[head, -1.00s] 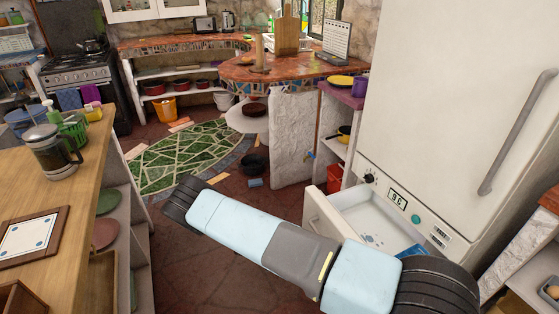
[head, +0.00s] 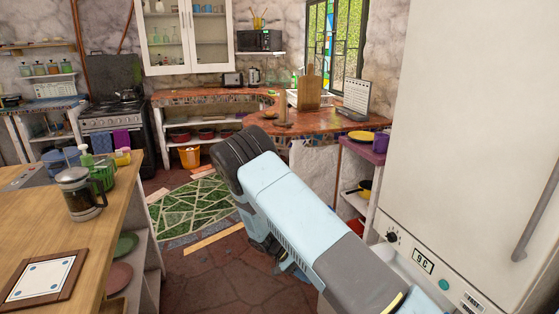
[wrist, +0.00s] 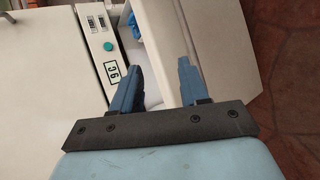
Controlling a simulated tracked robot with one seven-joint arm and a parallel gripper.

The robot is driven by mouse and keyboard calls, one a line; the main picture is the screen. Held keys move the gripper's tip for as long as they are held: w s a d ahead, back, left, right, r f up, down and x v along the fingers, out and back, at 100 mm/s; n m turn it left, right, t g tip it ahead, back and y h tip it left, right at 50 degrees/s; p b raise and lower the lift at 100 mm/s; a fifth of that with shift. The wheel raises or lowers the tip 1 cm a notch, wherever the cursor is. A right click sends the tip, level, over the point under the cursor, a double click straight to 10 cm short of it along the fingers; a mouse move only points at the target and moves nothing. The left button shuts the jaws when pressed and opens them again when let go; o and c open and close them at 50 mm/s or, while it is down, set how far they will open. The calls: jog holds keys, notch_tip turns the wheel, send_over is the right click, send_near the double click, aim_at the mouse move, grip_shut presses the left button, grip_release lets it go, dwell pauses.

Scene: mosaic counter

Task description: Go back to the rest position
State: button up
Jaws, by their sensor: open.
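My gripper (wrist: 160,72) is open and empty in the wrist view, its two blue fingers apart. It points at the white fridge's open lower drawer (wrist: 205,45), whose front panel shows behind the right finger. I cannot tell whether a finger touches it. A blue item (wrist: 133,28) shows inside the drawer. In the head view my arm is raised and folded, its black joint in front of the green rug. It hides most of the drawer, and I cannot make out the fingers there.
The white fridge (head: 455,120) stands close on the right, with its display panel (head: 423,262) low down. A wooden counter (head: 130,200) with a French press (head: 80,195) and a framed tile (head: 42,278) is on the left.

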jog(key=s+d+r+t+y, duration=0.1)
jog(key=s+d+r+y, duration=0.15)
jog(key=r, duration=0.85)
jog(key=s+d+r+t+y, duration=0.1)
jog(key=d+r+y, duration=0.15)
jog(key=r, duration=0.85)
jog(key=s+d+r+y, duration=0.2)
jog(key=r+y, duration=0.1)
jog(key=r, duration=0.8)
jog(key=s+d+r+t+y, duration=0.1)
jog(key=s+d+r+t, duration=0.2)
jog(key=s+r, duration=0.5)
jog(key=s+d+r+n+t+y, duration=0.1)
jog(key=s+d+r+t, duration=0.2)
jog(key=s+r, duration=0.4)
jog(key=s+t, duration=0.1)
jog(key=s, duration=0.6)
jog(key=shift+r+y, duration=0.4)
